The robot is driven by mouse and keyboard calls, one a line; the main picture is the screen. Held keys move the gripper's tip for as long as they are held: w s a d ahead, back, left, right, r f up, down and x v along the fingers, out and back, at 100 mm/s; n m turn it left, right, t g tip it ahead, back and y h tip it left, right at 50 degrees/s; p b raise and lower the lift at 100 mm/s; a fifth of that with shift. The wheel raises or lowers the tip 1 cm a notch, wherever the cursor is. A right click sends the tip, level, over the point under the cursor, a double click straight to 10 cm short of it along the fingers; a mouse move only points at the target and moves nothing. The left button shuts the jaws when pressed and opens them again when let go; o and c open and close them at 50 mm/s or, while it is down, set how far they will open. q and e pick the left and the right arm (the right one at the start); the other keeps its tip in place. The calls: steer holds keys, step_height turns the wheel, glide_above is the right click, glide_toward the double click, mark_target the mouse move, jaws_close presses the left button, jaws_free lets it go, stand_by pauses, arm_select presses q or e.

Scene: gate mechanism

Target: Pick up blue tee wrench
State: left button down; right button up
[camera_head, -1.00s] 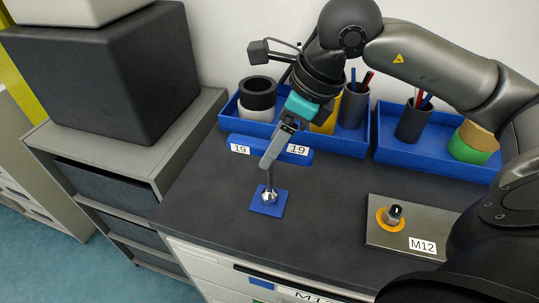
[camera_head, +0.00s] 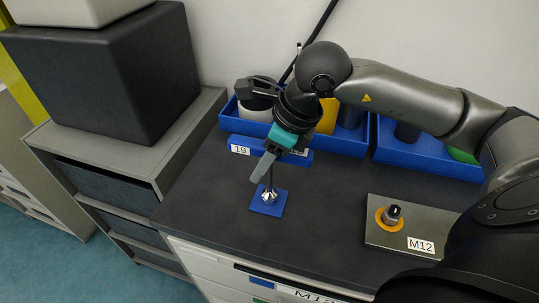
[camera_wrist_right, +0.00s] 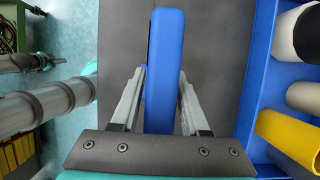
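The blue tee wrench stands upright. Its blue crossbar handle (camera_head: 238,147) carries white 19 labels, and its silver socket end (camera_head: 269,197) rests on a small blue plate (camera_head: 279,210). My right gripper (camera_head: 263,166) is at the handle and hides its middle in the head view. In the right wrist view the handle (camera_wrist_right: 165,60) runs between the two grey fingers (camera_wrist_right: 162,80), one on each side. The fingers look open, with a gap showing beside the handle nearer the palm. Contact at the tips cannot be made out. My left gripper is not in view.
Blue bins (camera_head: 355,147) with cylinders stand along the wall behind the wrench. A metal plate (camera_head: 380,234) labelled M12 with an orange-ringed fitting (camera_head: 393,215) lies to the right. The dark worktop (camera_head: 325,205) between is clear. A dark box (camera_head: 120,75) stands on the left shelf.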

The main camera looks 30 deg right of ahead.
jaws_close()
stand_by(1.0)
